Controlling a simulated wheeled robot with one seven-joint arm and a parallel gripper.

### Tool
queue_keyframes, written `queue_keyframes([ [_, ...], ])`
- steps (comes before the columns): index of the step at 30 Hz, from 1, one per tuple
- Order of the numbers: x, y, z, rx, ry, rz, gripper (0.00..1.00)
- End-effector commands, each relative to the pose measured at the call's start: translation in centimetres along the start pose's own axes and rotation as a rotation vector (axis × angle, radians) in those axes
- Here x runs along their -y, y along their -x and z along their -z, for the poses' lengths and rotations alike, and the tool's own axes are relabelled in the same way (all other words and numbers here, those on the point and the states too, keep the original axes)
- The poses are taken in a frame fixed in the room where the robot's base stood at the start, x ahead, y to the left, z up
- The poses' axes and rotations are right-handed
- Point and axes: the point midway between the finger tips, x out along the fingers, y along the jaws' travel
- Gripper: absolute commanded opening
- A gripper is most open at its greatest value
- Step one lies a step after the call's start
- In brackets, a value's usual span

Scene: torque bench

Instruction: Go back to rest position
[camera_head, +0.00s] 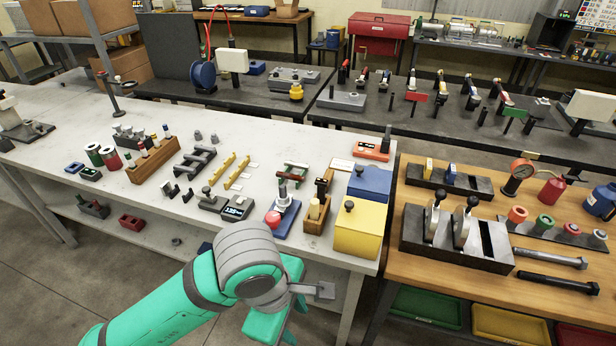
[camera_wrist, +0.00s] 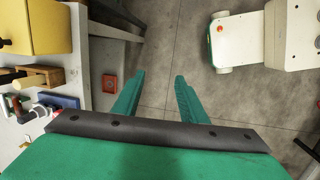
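My gripper (camera_wrist: 157,82) shows its two green fingers apart in the wrist view, with only grey floor between them. It is open and empty. In the head view my green arm reaches in from the lower left, and my gripper hangs past the front edge of the white bench (camera_head: 95,222). The arm's wrist covers part of that front edge. My gripper touches no object that I can see.
A yellow box (camera_head: 358,238) stands at the white bench's front right corner, beside a blue box (camera_head: 370,183). A wooden bench (camera_head: 385,252) with tools is to the right.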

Motion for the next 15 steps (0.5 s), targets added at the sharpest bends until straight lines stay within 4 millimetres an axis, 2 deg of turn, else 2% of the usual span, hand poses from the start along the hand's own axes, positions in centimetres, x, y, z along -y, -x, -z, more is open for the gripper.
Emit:
queue_keyframes([
  [8, -4.8, -0.3, -4.9, 0.166, -0.116, -0.192, 0.39],
  [15, -11.0, 1.4, -11.1, 0.368, -0.248, -0.497, 0.39],
])
